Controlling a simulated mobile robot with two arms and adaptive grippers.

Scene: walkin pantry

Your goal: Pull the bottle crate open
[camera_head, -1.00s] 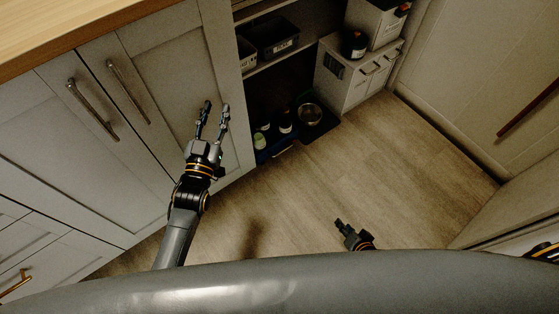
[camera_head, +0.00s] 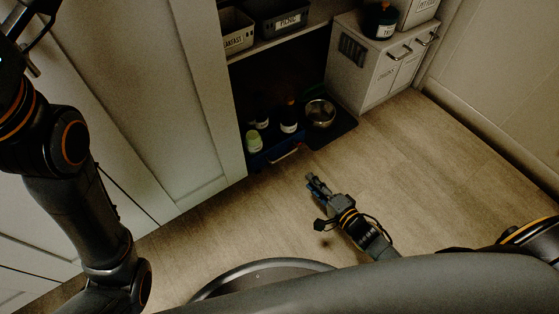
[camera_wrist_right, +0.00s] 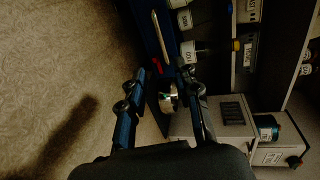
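The dark blue bottle crate (camera_head: 262,161) sits on the floor level under the shelf, with several bottles in it and a light bar handle (camera_head: 285,154) on its front. In the right wrist view, the crate (camera_wrist_right: 169,38) and its pale handle (camera_wrist_right: 161,36) lie beyond the fingertips. My right gripper (camera_head: 314,184) is in front of and below the crate, apart from the handle. In its wrist view the two fingers (camera_wrist_right: 163,76) are spread with nothing held between them. My left gripper (camera_head: 32,45) is partly cut off at the upper left; its fingers are unclear.
A metal bowl (camera_head: 320,112) stands on a dark mat right of the crate. A white cabinet (camera_head: 372,72) stands behind it. Labelled bins (camera_head: 280,20) sit on the shelf (camera_head: 285,45) above. A cabinet panel (camera_head: 170,90) borders the left. The wooden floor (camera_head: 430,160) is clear.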

